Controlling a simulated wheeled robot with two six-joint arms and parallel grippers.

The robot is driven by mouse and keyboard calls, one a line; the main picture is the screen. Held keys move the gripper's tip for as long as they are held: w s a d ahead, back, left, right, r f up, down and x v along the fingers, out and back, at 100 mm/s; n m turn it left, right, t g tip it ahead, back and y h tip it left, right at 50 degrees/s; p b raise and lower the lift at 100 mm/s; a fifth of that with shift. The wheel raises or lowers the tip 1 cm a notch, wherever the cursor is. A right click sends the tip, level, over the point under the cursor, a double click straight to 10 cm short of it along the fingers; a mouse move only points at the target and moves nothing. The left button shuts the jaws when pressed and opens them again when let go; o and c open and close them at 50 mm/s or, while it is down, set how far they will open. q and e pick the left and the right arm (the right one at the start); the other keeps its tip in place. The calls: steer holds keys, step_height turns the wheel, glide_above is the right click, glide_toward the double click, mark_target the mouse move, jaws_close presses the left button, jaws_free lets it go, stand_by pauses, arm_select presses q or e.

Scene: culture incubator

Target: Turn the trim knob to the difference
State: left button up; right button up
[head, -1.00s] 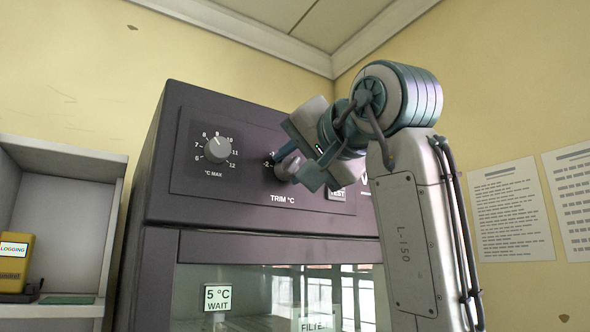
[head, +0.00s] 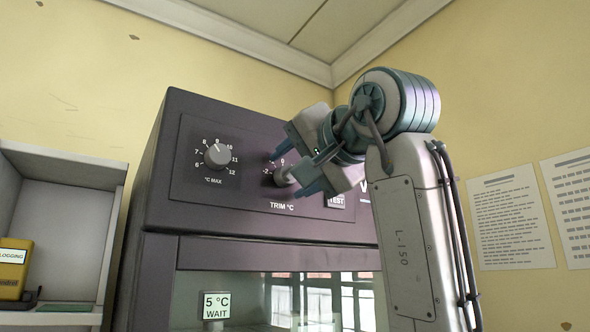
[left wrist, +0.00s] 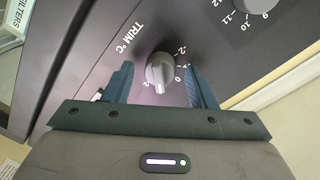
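In the head view the knob (head: 283,176) is partly hidden. My left gripper (left wrist: 160,85) is open, one finger on each side of the knob, with visible gaps. It also shows in the head view (head: 302,163). A small display (head: 216,306) reads "5 °C WAIT". My right gripper is not in view.
The "°C MAX" knob (head: 217,155) is left of the trim knob, its pointer near 8 to 9. A TEST button (head: 336,201) sits to the right, close to my gripper. A yellow device (head: 14,270) reading "LOGGING" stands on a shelf at left. Papers (head: 511,215) hang on the right wall.

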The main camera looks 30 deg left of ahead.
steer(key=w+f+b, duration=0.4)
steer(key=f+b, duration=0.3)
steer(key=b, duration=0.2)
arm_select(q)
steer(key=b+v, duration=0.2)
steer(key=v, duration=0.8)
steer(key=shift+s+d+b, duration=0.15)
steer(key=shift+d+b, duration=0.15)
steer(key=shift+d, duration=0.05)
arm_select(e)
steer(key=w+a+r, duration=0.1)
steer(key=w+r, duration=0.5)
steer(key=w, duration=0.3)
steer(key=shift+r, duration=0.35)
